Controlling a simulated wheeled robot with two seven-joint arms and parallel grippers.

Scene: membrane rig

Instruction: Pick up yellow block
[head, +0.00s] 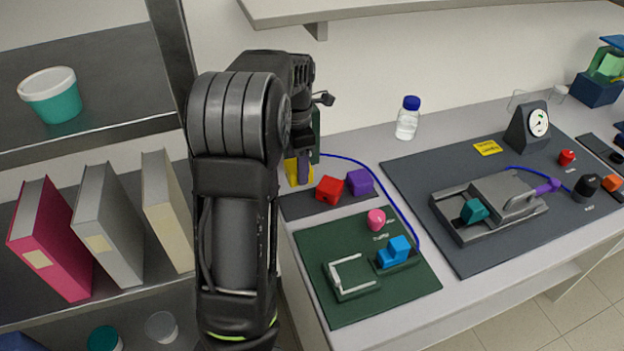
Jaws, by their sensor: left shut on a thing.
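The yellow block (292,174) is at the left end of the small dark mat (312,207), partly hidden behind my left arm and gripper. My left gripper (304,172) comes down over the yellow block and is shut on it. I cannot tell whether the block still touches the mat. A red block (329,189) and a purple block (359,181) sit to the right on the same mat. My right gripper is not in view.
A green board (405,292) with a blue block (396,250) and pink knob (376,220) lies in front. A blue tube (398,213) curves past it. A grey rig (490,205), gauge (530,125) and bottle (407,118) stand right. A shelf (120,128) is left.

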